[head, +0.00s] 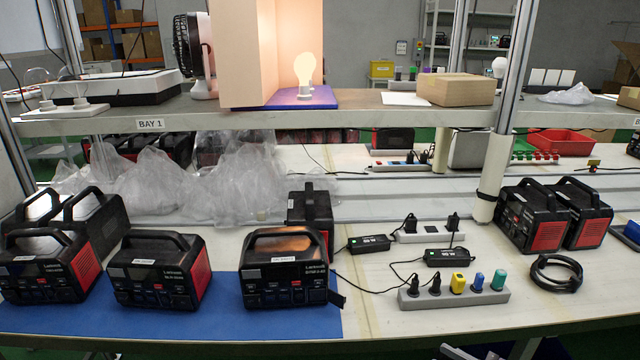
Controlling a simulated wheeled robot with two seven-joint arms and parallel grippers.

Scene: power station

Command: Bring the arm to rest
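Neither of my grippers shows clearly in the head view, and neither arm can be made out over the bench. Several black and red power stations stand on the bench. One (52,266) is at the left, one (160,270) is beside it, and one (287,270) is at the right end of the blue mat (215,318). A grey power strip (453,297) with several coloured plugs lies at the front right of the mat.
Clear plastic bags (235,180) lie behind the mat. A coiled black cable (556,273) and more power stations (532,216) are at the right.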

